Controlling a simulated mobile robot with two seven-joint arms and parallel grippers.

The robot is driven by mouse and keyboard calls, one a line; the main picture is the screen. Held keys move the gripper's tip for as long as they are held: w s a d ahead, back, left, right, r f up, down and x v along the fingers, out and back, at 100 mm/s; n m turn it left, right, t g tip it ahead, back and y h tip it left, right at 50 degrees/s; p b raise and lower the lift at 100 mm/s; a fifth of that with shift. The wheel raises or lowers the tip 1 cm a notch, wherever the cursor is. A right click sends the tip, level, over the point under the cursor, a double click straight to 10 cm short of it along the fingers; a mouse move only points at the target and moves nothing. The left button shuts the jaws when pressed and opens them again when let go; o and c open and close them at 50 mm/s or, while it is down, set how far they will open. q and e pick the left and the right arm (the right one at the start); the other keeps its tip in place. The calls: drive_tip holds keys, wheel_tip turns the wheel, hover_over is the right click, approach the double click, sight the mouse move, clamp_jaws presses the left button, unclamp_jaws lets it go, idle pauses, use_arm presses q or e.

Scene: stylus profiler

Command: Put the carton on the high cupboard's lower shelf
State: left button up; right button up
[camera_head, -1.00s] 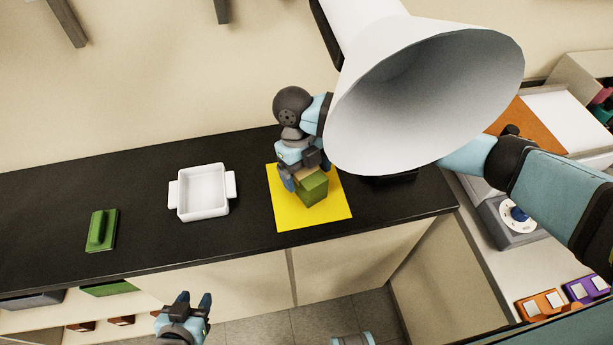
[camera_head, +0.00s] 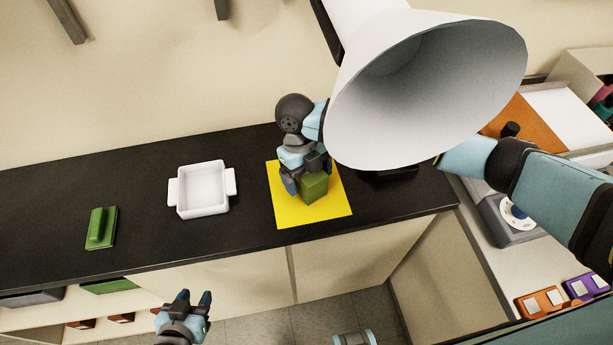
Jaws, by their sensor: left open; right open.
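The carton (camera_head: 315,187), a small green box, stands on a yellow mat (camera_head: 335,208) on the black counter. My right gripper (camera_head: 307,176) is over the carton from above, open, with its fingers down beside it. The gripper hides the carton's top and part of its left side, and I cannot tell whether the fingers touch it. My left gripper (camera_head: 192,300) is open and empty in front of the counter, low in the view. I cannot make out the high cupboard or its lower shelf in this view.
A white two-handled dish (camera_head: 203,204) and a green block with a raised handle (camera_head: 101,228) stand left on the black counter (camera_head: 145,236). A large white cone (camera_head: 425,90) hangs over my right forearm. A grey device with a dial (camera_head: 512,218) stands at right.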

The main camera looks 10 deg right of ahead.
drive_tip(key=c, duration=1.2)
drive_tip(key=shift+o, duration=0.2)
